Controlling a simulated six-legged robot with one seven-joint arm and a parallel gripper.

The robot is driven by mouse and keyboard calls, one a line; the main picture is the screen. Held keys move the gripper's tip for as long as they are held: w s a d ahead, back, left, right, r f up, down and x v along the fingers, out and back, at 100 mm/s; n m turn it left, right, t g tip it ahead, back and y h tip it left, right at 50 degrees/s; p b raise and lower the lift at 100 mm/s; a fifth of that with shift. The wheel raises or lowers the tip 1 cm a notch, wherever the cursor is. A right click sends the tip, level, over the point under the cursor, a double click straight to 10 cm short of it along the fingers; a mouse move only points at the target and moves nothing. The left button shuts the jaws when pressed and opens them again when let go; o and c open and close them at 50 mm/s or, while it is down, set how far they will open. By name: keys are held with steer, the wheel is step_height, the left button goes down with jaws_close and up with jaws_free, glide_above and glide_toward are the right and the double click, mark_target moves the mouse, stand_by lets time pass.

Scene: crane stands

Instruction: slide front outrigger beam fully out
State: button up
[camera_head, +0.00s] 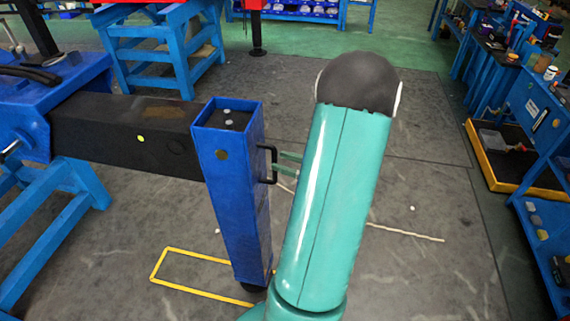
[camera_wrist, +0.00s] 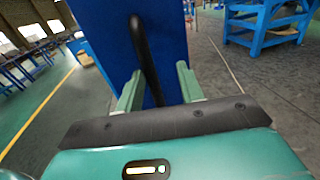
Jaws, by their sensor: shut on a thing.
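The outrigger beam (camera_head: 100,120) is a dark box beam reaching right out of the blue stand (camera_head: 85,80). A yellow-green dot shows on its side. Its outer end meets a blue upright leg (camera_head: 235,200) with a dark foot at the bottom. A black bar handle (camera_head: 274,150) is on the leg's right face. My gripper (camera_head: 288,163) is at this handle from the right, its green fingers partly hidden by my arm. In the wrist view, the handle (camera_wrist: 145,60) runs between the two fingers in front of the blue leg (camera_wrist: 110,30); my gripper is shut on it.
A yellow rectangle outline (camera_head: 200,252) is marked on the floor beside the leg's foot. A yellow-edged tray (camera_head: 490,170) and blue workbenches (camera_head: 540,130) stand at the right. Another blue stand (camera_head: 165,50) is behind. The grey floor right of the leg is mostly clear.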

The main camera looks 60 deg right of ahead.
steer(key=shift+s+a, duration=0.1)
steer(key=shift+a, duration=0.05)
steer(key=shift+s+r, duration=0.1)
steer(key=s+d, duration=0.2)
steer(key=s, duration=1.1)
steer(key=shift+s, duration=0.25)
steer(key=shift+w, duration=0.1)
